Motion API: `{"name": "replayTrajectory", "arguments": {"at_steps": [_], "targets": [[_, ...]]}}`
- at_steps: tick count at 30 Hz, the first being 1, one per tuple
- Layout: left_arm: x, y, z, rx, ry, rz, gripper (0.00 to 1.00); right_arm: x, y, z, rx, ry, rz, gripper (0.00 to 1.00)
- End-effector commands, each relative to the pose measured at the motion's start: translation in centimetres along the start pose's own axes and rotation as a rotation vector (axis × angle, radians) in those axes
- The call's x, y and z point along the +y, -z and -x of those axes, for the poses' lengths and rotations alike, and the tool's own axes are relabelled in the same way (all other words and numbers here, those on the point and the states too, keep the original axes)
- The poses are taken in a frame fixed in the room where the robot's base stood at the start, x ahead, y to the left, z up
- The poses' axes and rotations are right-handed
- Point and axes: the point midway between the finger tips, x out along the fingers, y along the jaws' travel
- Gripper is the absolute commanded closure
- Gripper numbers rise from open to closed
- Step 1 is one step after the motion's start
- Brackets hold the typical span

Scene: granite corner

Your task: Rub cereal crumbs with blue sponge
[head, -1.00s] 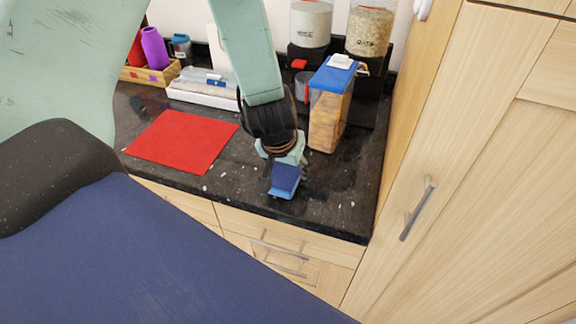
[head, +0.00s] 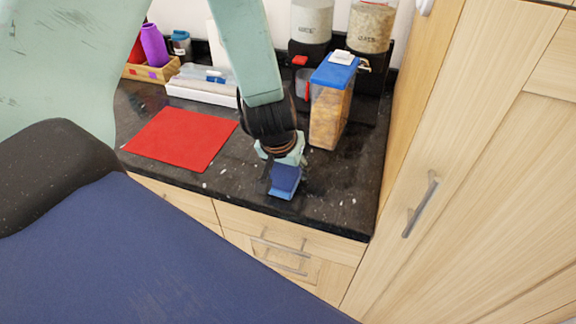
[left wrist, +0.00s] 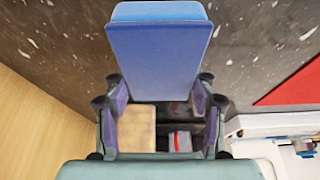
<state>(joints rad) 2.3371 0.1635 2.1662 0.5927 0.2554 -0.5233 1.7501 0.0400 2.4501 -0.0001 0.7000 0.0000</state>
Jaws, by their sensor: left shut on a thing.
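The blue sponge (head: 285,181) is held at the end of my left arm, low at the front part of the dark counter. It also shows in the left wrist view (left wrist: 160,55), at the top between the fingers. My left gripper (head: 284,163) is shut on it. Whether the sponge touches the counter I cannot tell. Pale cereal crumbs (head: 223,171) lie scattered on the black counter left of the sponge. Light crumbs (left wrist: 28,47) also show on both sides of the sponge in the left wrist view. My right gripper is not in view.
A cereal container with a blue lid (head: 331,103) stands right behind the gripper. A red mat (head: 180,139) lies to the left. Dispensers (head: 311,22), a white tray (head: 203,95) and a wooden crate (head: 150,74) stand behind. A tall wooden cabinet (head: 470,140) bounds the right.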

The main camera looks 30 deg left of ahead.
Motion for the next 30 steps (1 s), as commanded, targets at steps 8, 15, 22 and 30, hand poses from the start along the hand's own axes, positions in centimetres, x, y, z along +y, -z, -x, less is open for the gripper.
{"name": "replayTrajectory", "arguments": {"at_steps": [8, 15, 22, 30], "targets": [[0.0, -0.2, -0.5, 0.000, 0.000, -0.001, 0.93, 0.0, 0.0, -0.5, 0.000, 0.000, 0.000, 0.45], [0.0, 0.4, -0.6, -0.001, 0.001, 0.000, 0.93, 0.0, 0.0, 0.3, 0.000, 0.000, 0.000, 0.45], [-0.1, 2.1, -1.0, 0.000, 0.001, 0.000, 0.93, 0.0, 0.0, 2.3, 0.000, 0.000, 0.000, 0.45], [-0.1, 3.6, -1.6, 0.000, 0.000, -0.001, 0.93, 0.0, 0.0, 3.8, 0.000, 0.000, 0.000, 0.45]]}}
